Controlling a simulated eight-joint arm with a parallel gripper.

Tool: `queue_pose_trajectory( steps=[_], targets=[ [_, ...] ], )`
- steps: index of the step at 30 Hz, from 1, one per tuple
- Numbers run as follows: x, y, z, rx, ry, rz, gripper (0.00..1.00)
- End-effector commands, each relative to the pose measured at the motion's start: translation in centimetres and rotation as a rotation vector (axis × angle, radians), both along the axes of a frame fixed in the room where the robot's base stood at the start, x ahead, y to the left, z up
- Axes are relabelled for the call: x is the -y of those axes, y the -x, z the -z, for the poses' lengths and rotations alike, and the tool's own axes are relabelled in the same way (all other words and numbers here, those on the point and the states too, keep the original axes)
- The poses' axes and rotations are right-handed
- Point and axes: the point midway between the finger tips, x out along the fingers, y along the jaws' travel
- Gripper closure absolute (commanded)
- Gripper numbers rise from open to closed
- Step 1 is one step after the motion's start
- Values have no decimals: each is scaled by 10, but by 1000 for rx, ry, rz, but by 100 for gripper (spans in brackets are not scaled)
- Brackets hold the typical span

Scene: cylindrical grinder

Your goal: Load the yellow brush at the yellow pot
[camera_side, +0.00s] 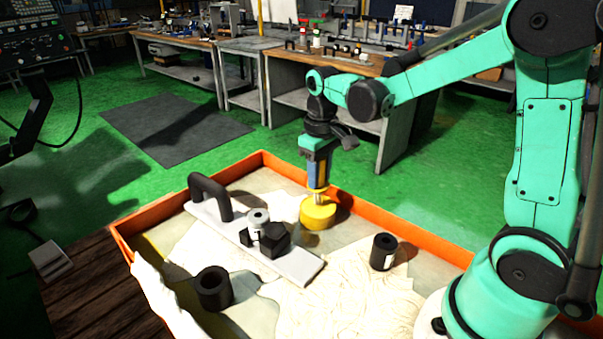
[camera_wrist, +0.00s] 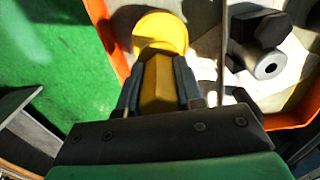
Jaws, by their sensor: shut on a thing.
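My gripper (camera_side: 318,176) points down and is shut on the yellow brush (camera_side: 318,187), which hangs upright from the jaws. The yellow pot (camera_side: 317,214) is a round, low pot standing in the orange-rimmed tray near its back edge. The brush's lower end meets the pot's top in the side view; I cannot tell whether it dips inside or sits just above. In the wrist view the brush's yellow handle (camera_wrist: 158,88) lies between the dark jaws, with the yellow pot (camera_wrist: 162,24) beyond it. The brush tip is not clear there.
The orange-rimmed tray (camera_side: 418,236) also holds a pale plate (camera_side: 298,268) with a black handle (camera_side: 210,190) and dark nut-like parts (camera_side: 272,240). Black cylinders stand at front left (camera_side: 214,288) and right (camera_side: 384,251). Workbenches (camera_side: 285,75) stand behind, across green floor.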

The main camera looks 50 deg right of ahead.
Motion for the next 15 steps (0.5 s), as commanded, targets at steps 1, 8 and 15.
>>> queue_pose_trajectory(
  steps=[1,8,15],
  targets=[
    [0,0,0,0,0,0,100],
    [0,0,3,0,0,0,100],
    [0,0,6,0,0,0,100]
  ],
)
